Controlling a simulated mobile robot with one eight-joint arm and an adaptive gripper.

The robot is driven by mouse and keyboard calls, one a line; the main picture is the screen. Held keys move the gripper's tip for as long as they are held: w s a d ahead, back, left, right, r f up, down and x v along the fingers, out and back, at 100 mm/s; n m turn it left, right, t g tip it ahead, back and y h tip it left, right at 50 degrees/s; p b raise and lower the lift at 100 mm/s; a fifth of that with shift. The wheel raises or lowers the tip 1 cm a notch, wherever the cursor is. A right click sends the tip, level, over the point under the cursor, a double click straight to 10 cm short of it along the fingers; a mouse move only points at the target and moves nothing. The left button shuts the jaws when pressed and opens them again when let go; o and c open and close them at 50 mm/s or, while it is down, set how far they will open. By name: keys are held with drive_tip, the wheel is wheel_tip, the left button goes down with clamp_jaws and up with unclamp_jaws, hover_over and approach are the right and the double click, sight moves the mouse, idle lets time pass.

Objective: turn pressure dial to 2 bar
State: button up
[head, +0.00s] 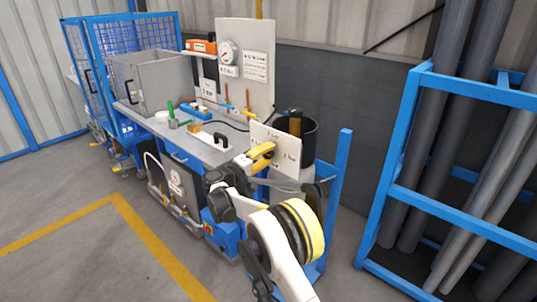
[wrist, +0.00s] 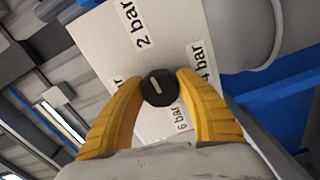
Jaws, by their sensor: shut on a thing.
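The pressure dial is a small round black knob (wrist: 158,88) with a short white mark on a pale panel. The panel (head: 288,138) stands at the right end of the bench in the head view. My gripper's yellow fingers (wrist: 160,82) are closed on both sides of the knob. My gripper (head: 267,157) hides the knob in the head view. In the wrist view, the "2 bar" label (wrist: 136,25) is above the knob, "4 bar" (wrist: 201,62) is to the right and "6 bar" (wrist: 182,118) below. Another label (wrist: 116,84) is partly hidden by the left finger. The white mark slants; which label it points at, I cannot tell.
A dark bin (head: 309,136) stands behind the panel. The bench (head: 208,153) bears a green-handled tool (head: 174,115) and a metal box (head: 150,78). A round gauge (head: 228,52) is on the tall backboard. A blue rack (head: 455,160) with grey pipes stands at right. The left floor is clear.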

drive_tip(key=shift+m, duration=0.3)
drive_tip(key=o, duration=1.2)
drive_tip(key=v, duration=1.2)
